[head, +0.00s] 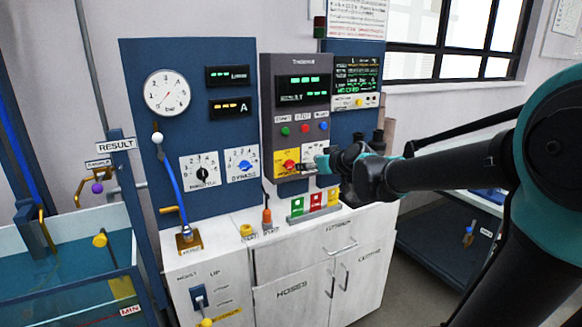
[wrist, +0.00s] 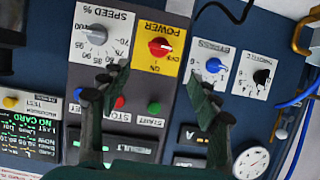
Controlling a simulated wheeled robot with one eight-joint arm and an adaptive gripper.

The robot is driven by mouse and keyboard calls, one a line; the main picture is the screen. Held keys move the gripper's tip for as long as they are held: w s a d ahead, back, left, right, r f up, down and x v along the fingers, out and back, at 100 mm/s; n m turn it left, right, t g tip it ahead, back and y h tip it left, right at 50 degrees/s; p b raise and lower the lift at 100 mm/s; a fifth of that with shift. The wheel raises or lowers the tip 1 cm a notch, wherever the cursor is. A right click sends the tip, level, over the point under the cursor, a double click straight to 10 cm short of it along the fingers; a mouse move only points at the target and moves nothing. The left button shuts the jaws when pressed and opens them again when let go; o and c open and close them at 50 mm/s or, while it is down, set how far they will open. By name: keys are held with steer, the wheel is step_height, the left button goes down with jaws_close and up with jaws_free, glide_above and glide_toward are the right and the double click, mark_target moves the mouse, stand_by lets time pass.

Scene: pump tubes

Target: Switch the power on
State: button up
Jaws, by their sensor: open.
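The red power knob (wrist: 160,47) sits on a yellow plate marked POWER (wrist: 166,30), upside down in the wrist view. In the head view the red knob (head: 290,166) is on its yellow plate (head: 281,156) low on the grey control panel. A small white mark shows on the knob, but I cannot tell surely which setting it points to. My gripper (wrist: 155,80) is open and empty, its two fingers spread on either side of the knob's line and apart from it. In the head view my gripper (head: 318,163) is just right of the knob, before the panel.
The speed dial (wrist: 96,33) is beside the power plate. Green (wrist: 154,108), red and blue buttons are close by. The bypass dial (wrist: 213,65) is on the other side. A white cabinet (head: 290,245) with coloured card holders stands below the panel.

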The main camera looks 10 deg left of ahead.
mark_target(293, 166)
steer(key=x, duration=1.4)
steer(key=shift+f, duration=0.1)
steer(key=shift+c, duration=0.6)
steer(key=c, duration=1.1)
steer(key=shift+o, duration=0.2)
